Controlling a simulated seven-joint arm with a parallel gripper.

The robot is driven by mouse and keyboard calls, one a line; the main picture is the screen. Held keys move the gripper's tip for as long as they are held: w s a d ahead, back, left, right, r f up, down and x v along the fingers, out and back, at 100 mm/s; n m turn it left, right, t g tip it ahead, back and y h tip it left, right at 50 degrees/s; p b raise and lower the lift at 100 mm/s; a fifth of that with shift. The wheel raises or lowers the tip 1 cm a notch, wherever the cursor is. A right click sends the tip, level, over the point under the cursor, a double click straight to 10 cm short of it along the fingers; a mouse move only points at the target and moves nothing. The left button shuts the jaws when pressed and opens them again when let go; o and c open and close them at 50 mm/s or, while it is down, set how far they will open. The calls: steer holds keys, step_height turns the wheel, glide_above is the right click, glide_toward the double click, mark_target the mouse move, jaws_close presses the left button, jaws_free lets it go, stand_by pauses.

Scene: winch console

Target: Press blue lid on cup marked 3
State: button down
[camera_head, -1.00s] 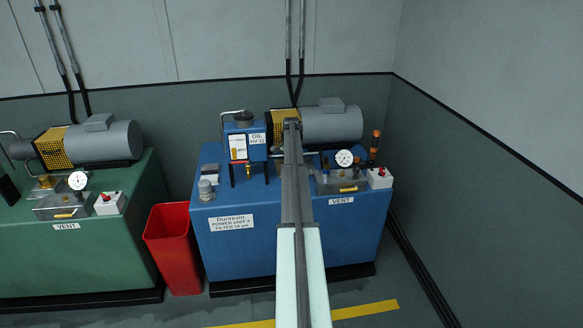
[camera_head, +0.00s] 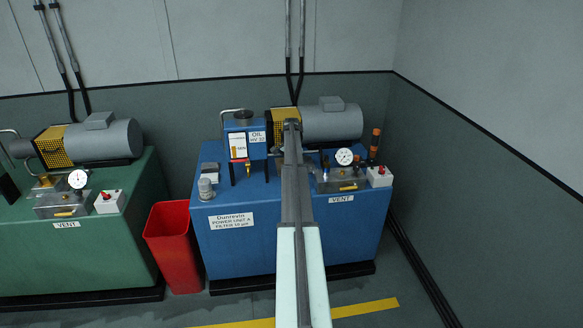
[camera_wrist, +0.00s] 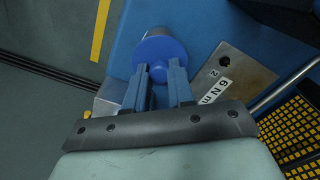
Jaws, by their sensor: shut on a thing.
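The round blue lid (camera_wrist: 158,53) is in the upper middle of the wrist view. My gripper (camera_wrist: 160,68) has its two fingertips at the near edge of the lid and is shut on it. A pale round part (camera_wrist: 157,31) shows just past the lid's far edge; I cannot tell if it is a cup or whether the lid touches it. No mark 3 can be read on any cup. In the head view my arm stands in front of the blue power unit (camera_head: 245,255), and neither my gripper nor the blue lid can be made out there.
A grey metal plate (camera_wrist: 243,62) with lettered labels lies right of the lid. Yellow mesh (camera_wrist: 288,130) and a metal rail are at right. A red bin (camera_head: 172,245) and green unit (camera_head: 60,260) stand left.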

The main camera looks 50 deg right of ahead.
steer(key=shift+f, duration=0.35)
stand_by(0.4)
steer(key=c, duration=0.9)
jaws_free()
step_height(320, 180, up, 14)
steer(key=shift+f, duration=0.1)
